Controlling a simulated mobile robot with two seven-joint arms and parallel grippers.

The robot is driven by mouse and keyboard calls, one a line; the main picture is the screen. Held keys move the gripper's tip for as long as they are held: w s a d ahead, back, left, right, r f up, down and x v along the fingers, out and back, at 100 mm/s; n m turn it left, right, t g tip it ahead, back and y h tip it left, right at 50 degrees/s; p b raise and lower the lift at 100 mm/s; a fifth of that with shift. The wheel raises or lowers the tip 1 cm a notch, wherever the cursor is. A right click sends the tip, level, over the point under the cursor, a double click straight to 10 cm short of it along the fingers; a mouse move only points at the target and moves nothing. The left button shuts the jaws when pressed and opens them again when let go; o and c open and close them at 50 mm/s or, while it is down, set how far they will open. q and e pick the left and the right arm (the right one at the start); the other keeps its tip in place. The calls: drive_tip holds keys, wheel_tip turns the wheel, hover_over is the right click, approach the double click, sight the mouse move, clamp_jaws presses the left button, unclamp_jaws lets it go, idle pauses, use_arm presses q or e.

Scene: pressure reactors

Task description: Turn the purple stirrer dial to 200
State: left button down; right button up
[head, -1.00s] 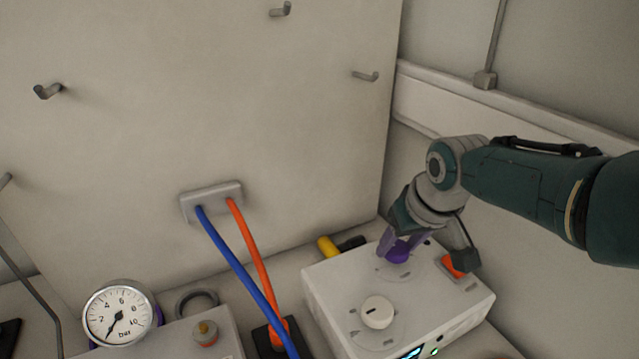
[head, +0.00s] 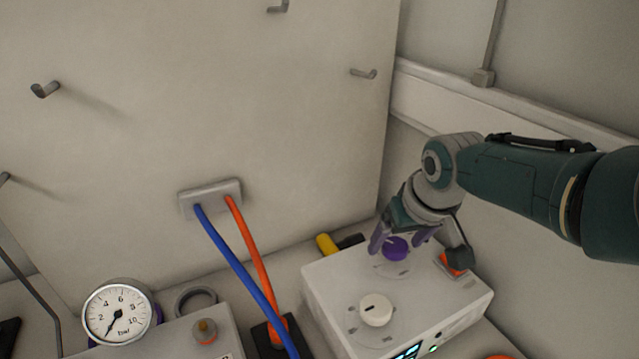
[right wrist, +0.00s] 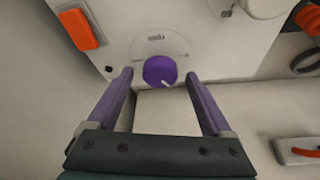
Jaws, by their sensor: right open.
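The purple stirrer dial (head: 396,248) sits on top of the white control box (head: 330,290), towards its back. It also shows in the right wrist view (right wrist: 160,71), with a short white pointer mark near its edge. My right gripper (head: 405,245) is open, with one finger on each side of the dial. In the right wrist view the fingertips (right wrist: 160,74) stand apart from the dial, with a gap on both sides. The scale numbers around the dial are too small to read. My left gripper is not in view.
A white dial (head: 376,310) sits nearer on the same box, and an orange switch (head: 453,263) is at its right. Blue (head: 240,272) and orange (head: 254,245) hoses run down on the left. A pressure gauge (head: 118,312) stands further left. A wall rises close behind.

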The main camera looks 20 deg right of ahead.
drive_tip(key=p+v, duration=0.8)
drive_tip(key=v, duration=0.2)
idle(0.4)
